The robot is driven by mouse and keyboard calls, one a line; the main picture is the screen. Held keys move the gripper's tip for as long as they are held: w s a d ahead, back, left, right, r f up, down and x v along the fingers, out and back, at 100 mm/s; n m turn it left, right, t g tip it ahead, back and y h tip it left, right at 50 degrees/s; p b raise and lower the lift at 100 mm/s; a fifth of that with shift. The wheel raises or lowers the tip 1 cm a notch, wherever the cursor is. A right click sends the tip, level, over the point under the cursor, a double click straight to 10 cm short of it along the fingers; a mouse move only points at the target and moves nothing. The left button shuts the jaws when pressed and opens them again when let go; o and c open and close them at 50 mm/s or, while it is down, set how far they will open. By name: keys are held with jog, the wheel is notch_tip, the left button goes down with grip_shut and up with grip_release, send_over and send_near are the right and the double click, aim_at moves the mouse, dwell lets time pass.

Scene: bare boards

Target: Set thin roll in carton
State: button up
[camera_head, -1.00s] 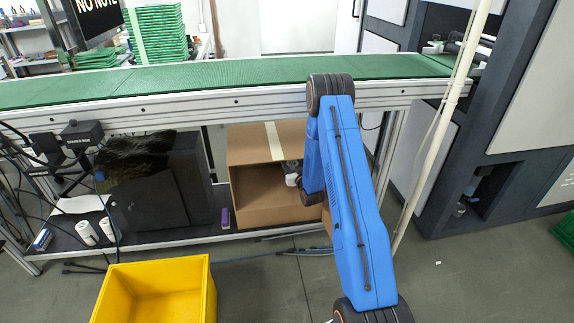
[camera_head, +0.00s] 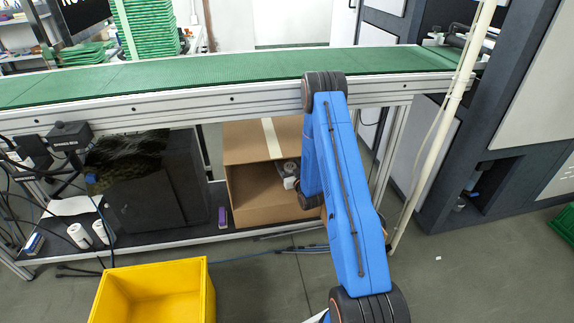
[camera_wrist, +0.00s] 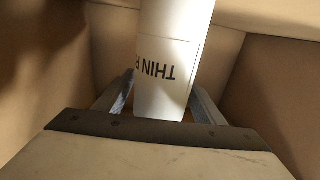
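The carton (camera_head: 267,216) is an open brown cardboard box on its side on the shelf under the conveyor, its opening facing me. My gripper (camera_wrist: 163,88) is inside the carton; brown walls surround it in the wrist view. The thin roll (camera_wrist: 178,40) is a white cylinder with "THIN R" printed on it, upside down in that view. It lies between my two fingers, which appear to touch its sides, and it extends away from me. Its far end is out of frame. In the head view my arm hides part of the opening, and the roll cannot be made out.
The green conveyor (camera_head: 215,72) runs above the carton, with a metal rail along its front. A dark box (camera_head: 150,190), a purple item (camera_head: 222,217) and white rolls (camera_head: 78,235) share the shelf. A yellow bin (camera_head: 150,262) stands in front. A pale pole (camera_head: 440,150) rises at right.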

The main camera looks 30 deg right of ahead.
jog(key=s+a, duration=0.1)
jog(key=s, duration=1.1)
jog(key=shift+r, duration=0.15)
jog(key=shift+s, duration=0.1)
